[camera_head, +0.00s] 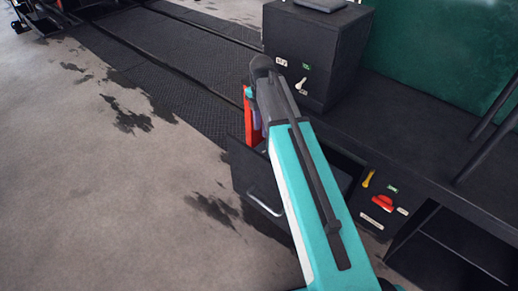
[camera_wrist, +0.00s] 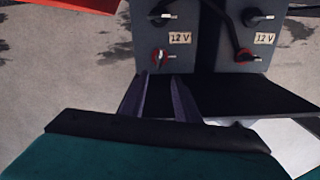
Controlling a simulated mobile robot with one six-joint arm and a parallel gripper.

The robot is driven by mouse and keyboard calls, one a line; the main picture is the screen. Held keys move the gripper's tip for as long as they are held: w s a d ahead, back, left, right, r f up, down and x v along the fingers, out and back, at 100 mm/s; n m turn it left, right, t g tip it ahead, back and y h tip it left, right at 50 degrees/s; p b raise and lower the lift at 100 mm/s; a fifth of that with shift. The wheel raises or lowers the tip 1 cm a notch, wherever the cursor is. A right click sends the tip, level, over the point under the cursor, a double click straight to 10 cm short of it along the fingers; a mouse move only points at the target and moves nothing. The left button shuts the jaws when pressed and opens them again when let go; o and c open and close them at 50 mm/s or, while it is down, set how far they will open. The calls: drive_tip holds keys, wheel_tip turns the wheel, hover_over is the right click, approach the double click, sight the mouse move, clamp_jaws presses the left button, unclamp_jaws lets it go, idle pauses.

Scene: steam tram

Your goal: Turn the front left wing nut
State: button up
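In the wrist view, two grey batteries marked 12 V stand side by side, the left battery (camera_wrist: 186,60) and the right battery (camera_wrist: 238,60). On the left one, a nearer wing nut (camera_wrist: 161,54) sits at a red terminal, with another wing nut (camera_wrist: 166,18) at a black terminal farther back. My gripper (camera_wrist: 160,78) is open and empty. Its two fingertips are apart, just short of the nearer left wing nut in the picture; contact cannot be told. In the head view my arm hides the batteries and most of my gripper.
The right battery has its own red terminal (camera_wrist: 247,56) and black terminal (camera_wrist: 258,17). In the head view, an open drawer (camera_head: 247,178) juts from the dark bench (camera_head: 415,120). A dark box (camera_head: 330,45) stands behind my arm. Grey floor (camera_head: 110,200) is clear at left.

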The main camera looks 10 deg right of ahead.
idle(0.4)
drive_tip(key=shift+f+p, duration=0.95)
drive_tip(key=shift+f, duration=5.95)
clamp_jaws()
